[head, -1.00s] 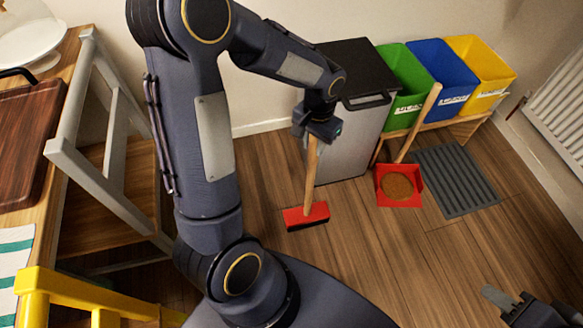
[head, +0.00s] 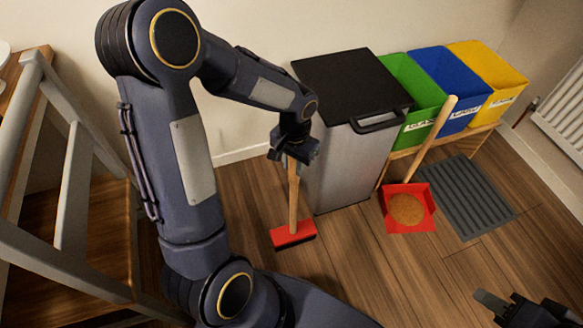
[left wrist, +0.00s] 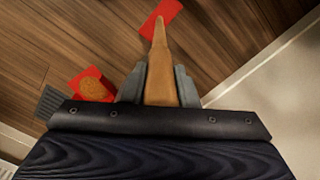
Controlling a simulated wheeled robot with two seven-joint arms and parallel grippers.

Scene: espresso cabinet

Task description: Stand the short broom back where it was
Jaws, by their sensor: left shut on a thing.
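The short broom has a wooden handle (head: 293,200) and a red head (head: 293,235). My left gripper (head: 293,156) is shut on the upper end of the handle and holds the broom close to upright. The broom head is at or just above the wooden floor; I cannot tell whether it touches. In the left wrist view the handle (left wrist: 160,75) runs between the two grey fingers (left wrist: 160,88) down to the red head (left wrist: 160,18).
A metal bin (head: 350,165) with a black lid stands just right of the broom. A red dustpan (head: 407,208) with brown contents and a long handle leans beyond it, beside a grey mat (head: 462,200). Green (head: 415,100), blue (head: 447,85) and yellow (head: 490,75) boxes stand behind. A grey chair (head: 75,210) is at left.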

